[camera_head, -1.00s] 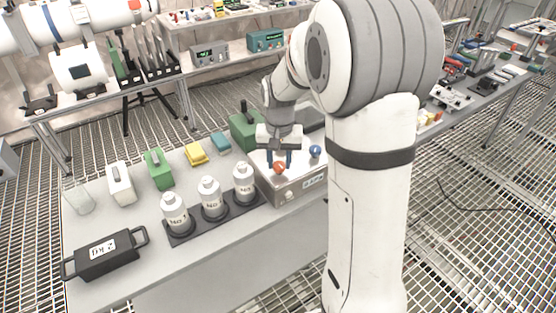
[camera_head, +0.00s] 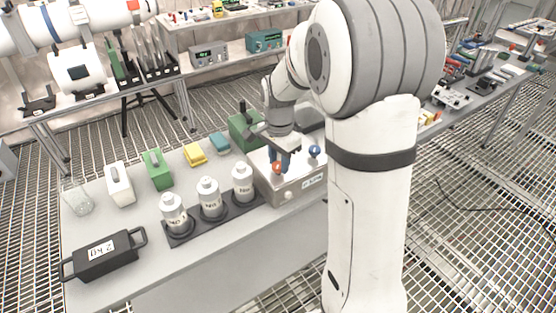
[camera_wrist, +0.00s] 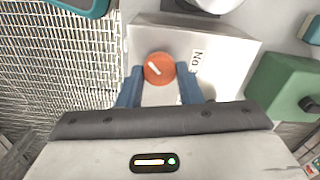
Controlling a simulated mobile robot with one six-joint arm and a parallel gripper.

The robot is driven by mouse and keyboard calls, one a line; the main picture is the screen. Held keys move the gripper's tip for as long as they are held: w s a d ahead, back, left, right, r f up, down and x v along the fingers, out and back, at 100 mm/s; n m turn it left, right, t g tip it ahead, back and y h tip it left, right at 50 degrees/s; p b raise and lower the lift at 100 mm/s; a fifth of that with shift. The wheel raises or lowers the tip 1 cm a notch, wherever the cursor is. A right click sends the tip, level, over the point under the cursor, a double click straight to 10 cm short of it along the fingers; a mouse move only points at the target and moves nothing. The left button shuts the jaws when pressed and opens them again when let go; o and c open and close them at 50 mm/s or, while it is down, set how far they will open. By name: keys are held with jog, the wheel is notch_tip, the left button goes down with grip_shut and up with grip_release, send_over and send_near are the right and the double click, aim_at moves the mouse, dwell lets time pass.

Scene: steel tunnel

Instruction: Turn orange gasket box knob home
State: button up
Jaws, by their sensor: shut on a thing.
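The orange knob (camera_head: 277,167) stands on top of a grey metal box (camera_head: 290,182) at the right end of the near table. In the wrist view the knob (camera_wrist: 158,69) is a round orange disc with a white line slanting from upper left to lower right. My gripper (camera_head: 282,160) points down over the box, its blue fingers on both sides of the knob. In the wrist view my gripper (camera_wrist: 160,82) is shut on the knob.
A blue knob (camera_head: 314,151) stands on the same box, just right of my gripper. Several white bottles in a black rack (camera_head: 182,236) stand close to the box's left. A green case (camera_head: 240,130) is behind the box.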

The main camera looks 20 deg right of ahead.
aim_at(279, 164)
jog(key=shift+m, duration=0.3)
jog(key=o, duration=1)
jog(key=shift+r, duration=0.1)
notch_tip(279, 164, up, 8)
jog(key=shift+f, duration=0.15)
